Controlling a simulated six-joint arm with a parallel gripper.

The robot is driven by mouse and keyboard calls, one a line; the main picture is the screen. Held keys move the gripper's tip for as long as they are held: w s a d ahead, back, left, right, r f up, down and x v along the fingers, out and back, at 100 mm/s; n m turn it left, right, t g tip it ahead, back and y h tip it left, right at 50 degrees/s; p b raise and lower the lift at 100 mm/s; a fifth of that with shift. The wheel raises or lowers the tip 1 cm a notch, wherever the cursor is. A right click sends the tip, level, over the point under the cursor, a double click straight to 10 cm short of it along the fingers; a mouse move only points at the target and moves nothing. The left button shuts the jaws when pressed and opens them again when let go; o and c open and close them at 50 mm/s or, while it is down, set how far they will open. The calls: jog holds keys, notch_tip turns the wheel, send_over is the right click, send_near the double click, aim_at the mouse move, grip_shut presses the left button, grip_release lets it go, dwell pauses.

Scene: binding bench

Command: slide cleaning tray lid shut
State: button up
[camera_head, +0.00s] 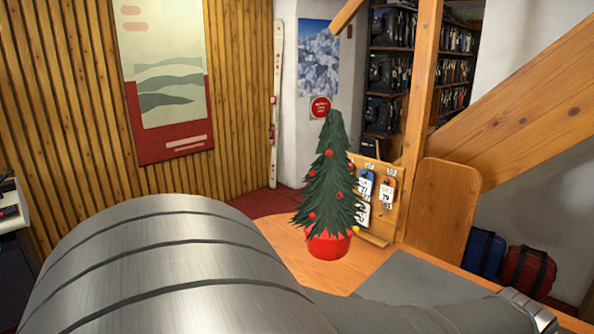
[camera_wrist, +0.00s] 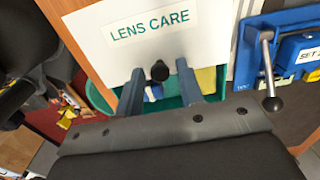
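In the wrist view, the white tray lid (camera_wrist: 95,38) carries the words "LENS CARE" and a small black knob (camera_wrist: 160,71) near its edge. Below that edge the green tray (camera_wrist: 105,91) is open, with yellow and blue items showing inside. My gripper (camera_wrist: 160,78) is open, its two grey fingers on either side of the knob with a gap to each. I cannot tell how far the fingertips are above the lid. In the head view my arm hides much of the bench, and neither the tray nor the fingers show.
A blue device (camera_wrist: 250,50) with a ball-ended lever (camera_wrist: 268,70) stands close to the right of the tray. In the head view, a small Christmas tree (camera_head: 330,190) in a red pot stands on the wooden bench (camera_head: 275,232), with a tag board (camera_head: 383,200) behind it.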

jog(key=c, duration=0.6)
jog(key=shift+o, duration=0.2)
jog(key=shift+d, duration=0.1)
jog(key=shift+s+d, duration=2.95)
jog(key=o, duration=0.4)
jog(key=shift+o, duration=0.2)
